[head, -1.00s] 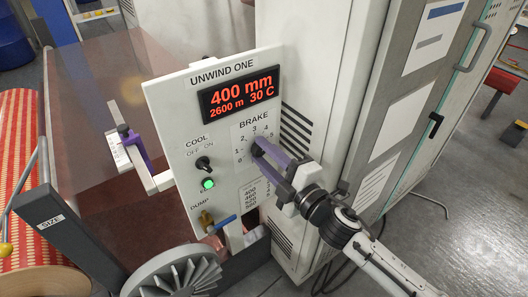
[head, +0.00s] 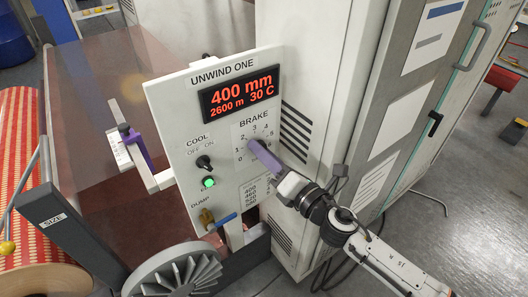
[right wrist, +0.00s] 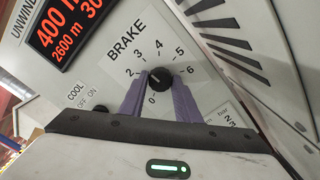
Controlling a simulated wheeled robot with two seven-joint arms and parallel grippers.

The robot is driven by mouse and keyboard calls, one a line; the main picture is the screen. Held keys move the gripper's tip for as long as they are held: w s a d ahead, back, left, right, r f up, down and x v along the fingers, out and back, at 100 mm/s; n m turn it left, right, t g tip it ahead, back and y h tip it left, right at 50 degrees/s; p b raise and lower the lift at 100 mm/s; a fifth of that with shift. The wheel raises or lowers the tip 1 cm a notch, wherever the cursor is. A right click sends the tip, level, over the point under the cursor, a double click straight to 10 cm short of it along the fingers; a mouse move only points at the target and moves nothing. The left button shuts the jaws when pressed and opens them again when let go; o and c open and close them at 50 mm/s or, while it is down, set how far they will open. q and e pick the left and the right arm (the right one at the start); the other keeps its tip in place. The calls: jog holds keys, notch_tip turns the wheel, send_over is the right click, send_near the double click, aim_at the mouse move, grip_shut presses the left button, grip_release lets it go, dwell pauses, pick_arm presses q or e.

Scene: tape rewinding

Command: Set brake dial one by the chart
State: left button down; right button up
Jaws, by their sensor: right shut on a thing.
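The brake dial is a small black knob (right wrist: 160,78) on a white plate marked BRAKE with a scale from 0 to 6. My right gripper (right wrist: 159,85) is shut on this knob, one purple finger on each side. A light mark on the knob points up and left, roughly toward the 2; its exact setting is hard to read. In the head view the right gripper (head: 256,148) hides the knob. The chart (head: 251,196) sits below the dial, partly hidden by the gripper; its left column starts with 400. The display (head: 240,92) reads 400 mm, 2600 m, 30 C. My left gripper is not in view.
A tall grey cabinet (head: 345,75) stands close on the right. A SIZE arm (head: 60,235) stands at the left.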

jog(key=n, duration=0.6)
jog(key=shift+n+p, duration=0.3)
dwell(0.5)
jog(key=o, duration=1)
jog(key=shift+o, duration=0.2)
jog(key=shift+d, duration=0.1)
jog(key=v, duration=1)
jog(key=shift+b, duration=0.45)
